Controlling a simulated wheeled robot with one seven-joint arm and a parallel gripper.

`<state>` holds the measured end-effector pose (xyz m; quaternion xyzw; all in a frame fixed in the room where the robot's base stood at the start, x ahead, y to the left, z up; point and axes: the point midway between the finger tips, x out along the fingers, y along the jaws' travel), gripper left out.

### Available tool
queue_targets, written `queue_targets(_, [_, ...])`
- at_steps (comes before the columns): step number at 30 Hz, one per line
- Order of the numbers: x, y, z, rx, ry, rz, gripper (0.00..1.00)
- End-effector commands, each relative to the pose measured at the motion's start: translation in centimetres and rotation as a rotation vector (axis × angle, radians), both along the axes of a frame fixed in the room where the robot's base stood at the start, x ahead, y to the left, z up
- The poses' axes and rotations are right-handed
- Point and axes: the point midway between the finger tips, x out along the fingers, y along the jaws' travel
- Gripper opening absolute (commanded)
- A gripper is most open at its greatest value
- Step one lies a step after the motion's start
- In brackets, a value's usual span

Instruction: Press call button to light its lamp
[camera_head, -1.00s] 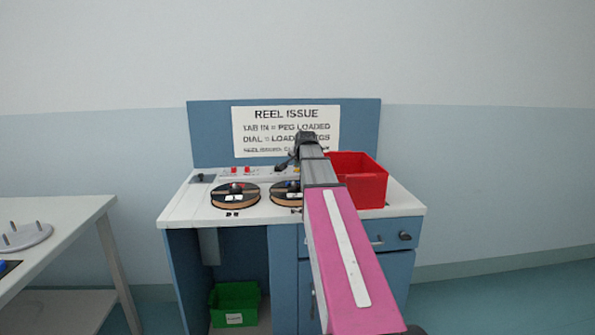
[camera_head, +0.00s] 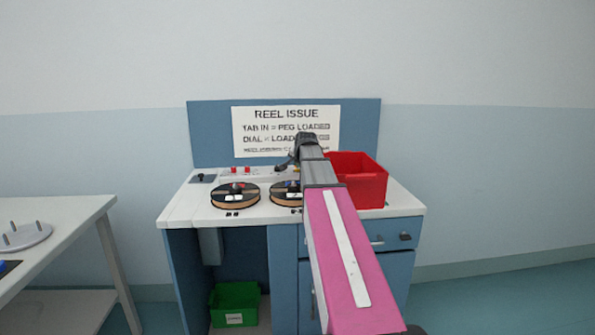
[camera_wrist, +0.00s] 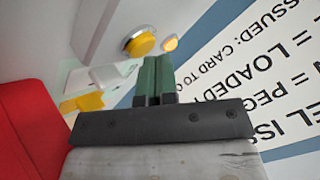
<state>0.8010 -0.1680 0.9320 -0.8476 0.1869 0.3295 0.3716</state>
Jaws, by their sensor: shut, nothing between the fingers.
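A round yellow button (camera_wrist: 142,44) in a pale collar shows in the wrist view on a white panel. A small amber lamp (camera_wrist: 170,44) sits just right of it; it looks bright orange, but I cannot tell for sure that it is lit. My gripper (camera_wrist: 156,60) has its two green fingers shut together and empty. The fingertips are just below the button in the picture; I cannot tell whether they touch it. In the head view my gripper (camera_head: 281,166) reaches over the back of the counter, and my arm hides the button.
A red bin (camera_head: 362,188) stands right of my arm and fills the left of the wrist view. Two reels, one at left (camera_head: 235,197), lie on the white counter (camera_head: 185,212). A sign board (camera_head: 215,140) rises behind. A green bin (camera_head: 236,300) sits below.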

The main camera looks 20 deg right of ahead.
Motion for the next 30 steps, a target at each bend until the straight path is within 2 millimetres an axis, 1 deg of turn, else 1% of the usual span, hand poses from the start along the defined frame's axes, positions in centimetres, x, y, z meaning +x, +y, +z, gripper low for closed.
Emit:
queue_targets(11, [0.0,0.0,0.4,0.000,-0.001,0.000,0.00])
queue_targets(14, [0.0,0.0,0.8,-0.001,-0.002,-0.001,0.00])
queue_targets(30, [0.1,0.0,5.3,0.000,-0.001,0.000,0.00])
